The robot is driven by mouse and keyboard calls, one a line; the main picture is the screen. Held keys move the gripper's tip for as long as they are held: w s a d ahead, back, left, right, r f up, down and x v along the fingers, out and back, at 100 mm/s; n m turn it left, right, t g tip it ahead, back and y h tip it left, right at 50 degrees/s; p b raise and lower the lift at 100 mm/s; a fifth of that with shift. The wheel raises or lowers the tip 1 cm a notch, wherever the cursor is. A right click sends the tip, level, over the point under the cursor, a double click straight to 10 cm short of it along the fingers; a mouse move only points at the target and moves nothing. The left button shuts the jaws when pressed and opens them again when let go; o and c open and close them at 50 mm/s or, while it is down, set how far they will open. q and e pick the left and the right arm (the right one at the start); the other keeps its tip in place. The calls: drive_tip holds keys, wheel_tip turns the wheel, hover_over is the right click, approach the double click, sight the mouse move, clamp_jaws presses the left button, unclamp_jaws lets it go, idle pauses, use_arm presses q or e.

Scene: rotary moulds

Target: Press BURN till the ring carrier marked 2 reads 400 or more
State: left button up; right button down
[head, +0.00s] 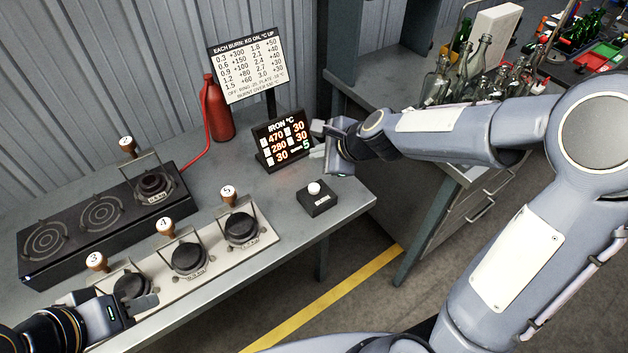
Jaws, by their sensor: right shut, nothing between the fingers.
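The carrier marked 2 (153,184), a dark iron with a wooden knob, sits on the right-hand ring of the black stove (62,259). The display headed IRON °C (284,140) reads 470, 280 and 30 on the left and 30, 30 and a green 5 on the right; its small row labels are not legible. My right gripper (322,143) is shut and empty, above and behind the button, beside the display. My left gripper (138,308) is by the carrier marked 3 (130,285); its finger opening is unclear.
Carriers marked 4 (189,258) and 5 (241,228) sit on the pale rack at the front. A red gas bottle (218,110) and a burn chart (248,67) stand at the back. Glass bottles (470,70) crowd the right bench. The table around the button is clear.

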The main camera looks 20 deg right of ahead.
sight(318, 190)
drive_tip(key=shift+w+f, duration=0.1)
drive_tip(key=shift+w, duration=0.15)
wheel_tip(318, 190, down, 9)
drive_tip(key=b, duration=0.8)
drive_tip(key=shift+b, duration=0.4)
idle(1.5)
drive_tip(key=shift+f+b, duration=0.35)
drive_tip(key=shift+f+b, duration=0.4)
drive_tip(key=shift+f, duration=0.05)
idle(0.6)
drive_tip(key=shift+s+r, duration=0.1)
drive_tip(key=shift+r, duration=0.05)
drive_tip(key=shift+r+p, duration=0.75)
drive_tip(key=shift+p, duration=0.2)
